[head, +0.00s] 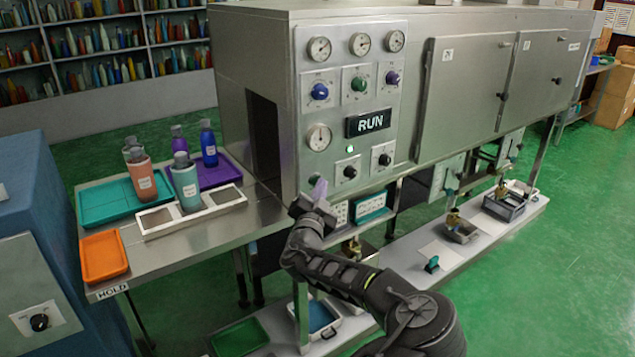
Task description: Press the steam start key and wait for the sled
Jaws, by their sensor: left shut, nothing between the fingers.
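The steel steam tunnel (262,60) has a front control panel with gauges, coloured knobs and a dark display (367,123) that reads RUN. A small green light (350,149) glows below the display. Two black knobs, one on the left (348,171) and one on the right (381,160), sit lower on the panel. I cannot tell which control is the steam start key; my gripper may hide it. My left gripper (318,192) is shut and empty at the panel's lower left corner. Whether it touches the panel is unclear. My right gripper is out of view. I cannot make out a sled.
A steel table left of the tunnel opening holds a teal tray (105,203), a purple tray (218,175), a white rack (160,222), an orange tray (103,257) and several bottles. A HOLD label marks its edge. A low shelf with small bins runs under the tunnel.

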